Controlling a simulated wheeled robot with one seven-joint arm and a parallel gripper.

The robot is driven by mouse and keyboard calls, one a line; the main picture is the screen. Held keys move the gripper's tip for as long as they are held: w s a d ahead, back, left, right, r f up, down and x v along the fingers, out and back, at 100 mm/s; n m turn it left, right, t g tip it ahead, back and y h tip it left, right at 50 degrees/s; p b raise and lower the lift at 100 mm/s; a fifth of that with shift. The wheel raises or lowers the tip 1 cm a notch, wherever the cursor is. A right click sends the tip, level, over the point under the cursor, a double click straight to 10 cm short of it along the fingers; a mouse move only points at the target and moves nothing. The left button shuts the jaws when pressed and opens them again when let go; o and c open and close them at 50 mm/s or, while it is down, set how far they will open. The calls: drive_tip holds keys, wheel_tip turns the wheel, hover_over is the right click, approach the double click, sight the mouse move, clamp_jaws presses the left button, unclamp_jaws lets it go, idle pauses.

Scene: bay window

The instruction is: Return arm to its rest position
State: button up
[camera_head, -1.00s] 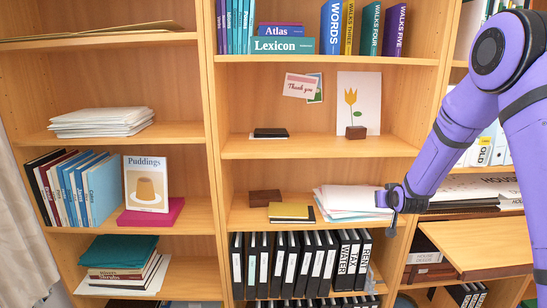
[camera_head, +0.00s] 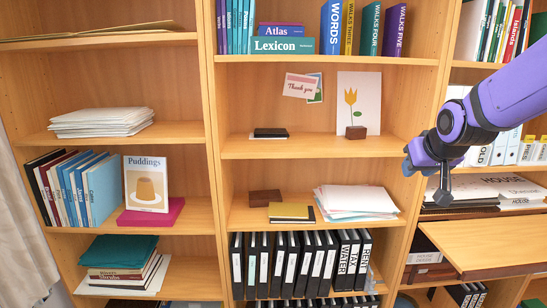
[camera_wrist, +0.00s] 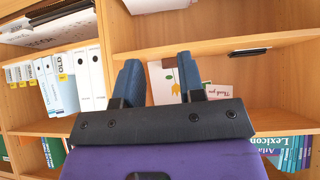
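My gripper (camera_head: 425,185) is in front of the right part of the bookcase, on my purple arm. In the wrist view its two dark blue fingers (camera_wrist: 160,85) stand apart with nothing held between them. The wrist view looks upside down at the shelves; the tulip card (camera_wrist: 162,82) shows behind the gap between the fingers. In the head view my gripper is right of the stack of white papers (camera_head: 357,202) and apart from it.
The bookcase (camera_head: 212,150) fills the view. A pull-out wooden board (camera_head: 490,248) juts out below my gripper at the right. The tulip card (camera_head: 358,103) leans on a middle shelf. White binders (camera_head: 500,148) stand behind my arm.

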drive_tip(key=s+a+r+g, duration=0.1)
drive_tip(key=s+r, duration=0.1)
drive_tip(key=s, duration=1.1)
drive_tip(key=s+a+r+g, duration=0.1)
drive_tip(key=s+g, duration=0.1)
drive_tip(key=s, duration=1.1)
drive_tip(key=shift+s+r, duration=0.25)
drive_tip(key=shift+r, duration=0.15)
drive_tip(key=shift+o, duration=0.2)
idle(0.5)
